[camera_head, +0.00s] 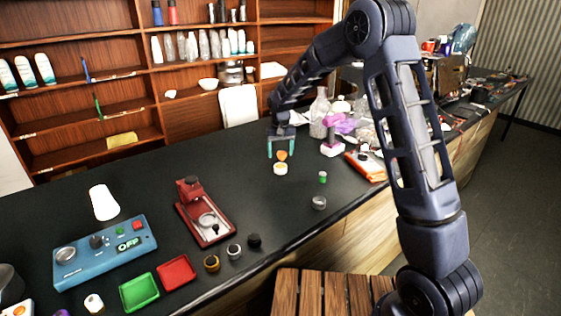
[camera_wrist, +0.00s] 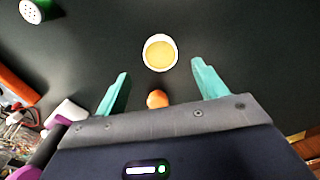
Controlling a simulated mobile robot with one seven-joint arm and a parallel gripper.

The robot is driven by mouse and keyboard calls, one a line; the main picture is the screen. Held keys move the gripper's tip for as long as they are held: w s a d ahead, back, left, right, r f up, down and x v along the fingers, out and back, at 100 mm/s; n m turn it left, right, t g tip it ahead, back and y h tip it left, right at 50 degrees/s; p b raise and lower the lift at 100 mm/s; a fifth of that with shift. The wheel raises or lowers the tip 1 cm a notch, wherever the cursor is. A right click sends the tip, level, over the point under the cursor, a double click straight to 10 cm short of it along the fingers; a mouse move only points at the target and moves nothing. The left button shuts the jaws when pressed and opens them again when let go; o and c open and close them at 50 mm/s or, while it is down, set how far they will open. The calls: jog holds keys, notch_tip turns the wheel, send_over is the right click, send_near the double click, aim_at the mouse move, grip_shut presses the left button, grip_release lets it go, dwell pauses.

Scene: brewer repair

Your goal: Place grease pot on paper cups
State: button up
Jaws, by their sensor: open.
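The grease pot is probably the small white pot with yellow contents (camera_head: 280,168) on the black counter. In the wrist view the pot (camera_wrist: 160,53) stands upright just beyond my fingertips, centred between them. My gripper (camera_head: 281,153), with teal fingers, is open and empty; the wrist view shows its two fingers (camera_wrist: 159,74) spread apart. A small orange round thing (camera_wrist: 157,99) lies between the fingers, nearer the palm. A white tapered stack, seemingly the paper cups (camera_head: 104,203), stands at the counter's left, far from my gripper.
A red device (camera_head: 205,212) and a blue control box (camera_head: 105,252) stand between the pot and the counter's left end. Green (camera_head: 139,292) and red (camera_head: 176,272) trays lie in front. Clutter fills the right.

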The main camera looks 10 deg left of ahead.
jog(key=s+d+r, duration=0.3)
jog(key=d+r, duration=0.9)
jog(key=r, duration=0.2)
jog(key=s+d+r+m+t, duration=0.1)
jog(key=s+d+r, duration=0.3)
jog(key=s+d, duration=0.5)
jog(key=s+d+r+m+t, duration=0.1)
jog(key=s+d+r, duration=0.3)
jog(key=s+d, duration=0.6)
jog(key=d+t, duration=0.1)
jog(key=d, duration=0.1)
jog(key=shift+d+r+m+y, duration=0.3)
jog(key=shift+d+m, duration=0.1)
jog(key=shift+o, duration=0.4)
jog(key=s+d+f, duration=0.1)
jog(key=s+d, duration=0.2)
jog(key=s, duration=0.3)
jog(key=s+d+f+m+t, duration=0.1)
jog(key=s+d+f, duration=0.1)
jog(key=s, duration=0.4)
jog(key=shift+s+d+t, duration=0.25)
jog(key=shift+d+t, duration=0.05)
jog(key=shift+d, duration=0.4)
